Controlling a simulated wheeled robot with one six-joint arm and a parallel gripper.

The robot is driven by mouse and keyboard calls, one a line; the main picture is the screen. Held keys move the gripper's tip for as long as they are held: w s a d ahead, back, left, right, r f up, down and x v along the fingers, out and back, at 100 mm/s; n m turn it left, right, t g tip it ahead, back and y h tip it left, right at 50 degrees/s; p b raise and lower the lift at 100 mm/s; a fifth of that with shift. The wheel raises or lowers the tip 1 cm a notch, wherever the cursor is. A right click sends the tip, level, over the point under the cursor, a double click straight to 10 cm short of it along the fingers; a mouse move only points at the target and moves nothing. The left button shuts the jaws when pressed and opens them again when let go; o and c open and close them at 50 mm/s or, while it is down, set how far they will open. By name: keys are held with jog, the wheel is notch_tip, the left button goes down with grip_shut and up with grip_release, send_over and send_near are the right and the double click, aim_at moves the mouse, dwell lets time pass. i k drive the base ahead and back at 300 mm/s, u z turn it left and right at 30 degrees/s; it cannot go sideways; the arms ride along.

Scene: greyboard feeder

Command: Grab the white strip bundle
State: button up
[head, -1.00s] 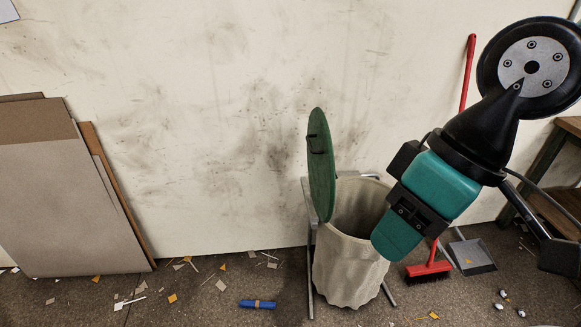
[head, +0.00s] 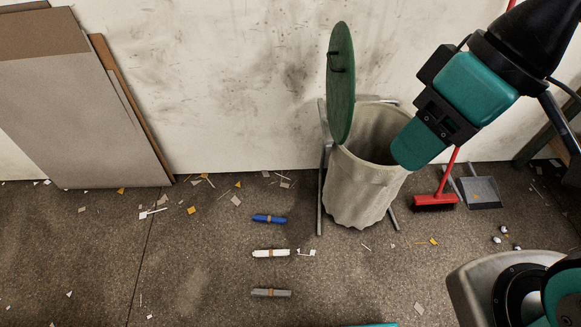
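The white strip bundle (head: 271,253) lies on the dark floor left of the bin, with a brown band around its middle. A blue bundle (head: 269,219) lies just behind it and a grey bundle (head: 271,293) lies in front of it. My gripper (head: 408,148) is the teal end of my arm, high in front of the bin's right side and well apart from the white bundle. Its fingers cannot be made out, so I cannot tell whether it is open or shut.
An open bin (head: 358,195) with a raised green lid (head: 341,80) stands right of the bundles. Boards (head: 75,110) lean on the wall at left. A red broom (head: 434,202) and dustpan (head: 482,192) are at right. Small scraps litter the floor; the left floor is mostly free.

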aim_at(271, 253)
jog(key=z, duration=0.2)
jog(key=k, duration=0.65)
jog(key=u, duration=0.75)
jog(key=i, duration=0.45)
jog(key=z, duration=0.05)
jog(key=k, duration=0.55)
jog(key=u, duration=0.25)
jog(key=i, duration=1.25)
jog(key=z, duration=0.35)
